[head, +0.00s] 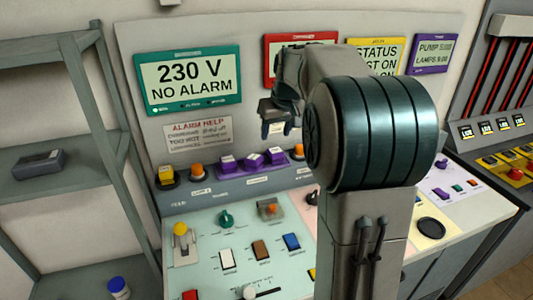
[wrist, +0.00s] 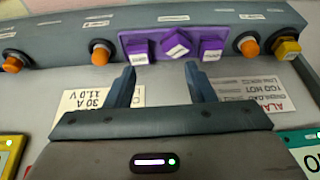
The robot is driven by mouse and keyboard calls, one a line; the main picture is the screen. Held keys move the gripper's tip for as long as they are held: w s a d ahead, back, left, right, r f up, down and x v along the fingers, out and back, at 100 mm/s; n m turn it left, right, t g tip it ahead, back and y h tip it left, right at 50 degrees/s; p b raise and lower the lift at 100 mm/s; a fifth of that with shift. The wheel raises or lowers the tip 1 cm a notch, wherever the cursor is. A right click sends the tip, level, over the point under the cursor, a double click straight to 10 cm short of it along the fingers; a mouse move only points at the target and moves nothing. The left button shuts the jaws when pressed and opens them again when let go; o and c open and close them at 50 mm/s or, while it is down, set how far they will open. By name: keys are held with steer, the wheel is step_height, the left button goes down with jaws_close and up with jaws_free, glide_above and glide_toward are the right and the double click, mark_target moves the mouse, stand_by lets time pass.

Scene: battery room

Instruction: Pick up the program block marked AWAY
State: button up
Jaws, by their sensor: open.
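Three purple program blocks stand in a row on a purple rack: left (head: 228,163), middle (head: 250,160) and right (head: 274,155) in the head view. The wrist view shows them from the opposite side, as left (wrist: 137,50), middle (wrist: 177,47) and right (wrist: 211,48). The middle one looks turned askew in the wrist view. Their markings are too small to read, so I cannot tell which says AWAY. My gripper (head: 275,128) is open and empty above the rack; in the wrist view its two fingers (wrist: 161,84) point towards the blocks, apart from them.
Orange knobs (head: 197,170) (head: 298,151) flank the rack, with a yellow block (head: 166,175) further left. An upright panel with a green-framed 230 V display (head: 188,79) and an alarm help sign (head: 198,132) rises behind. The desk in front carries switches and a lever (head: 182,236).

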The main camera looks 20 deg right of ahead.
glide_toward(275, 149)
steer(key=v, duration=0.3)
steer(key=x, duration=0.8)
steer(key=shift+f+p, duration=0.1)
steer(key=shift+p, duration=0.25)
steer(key=shift+p+x, duration=1)
steer(key=shift+x, duration=1.7)
steer(key=c, duration=0.7)
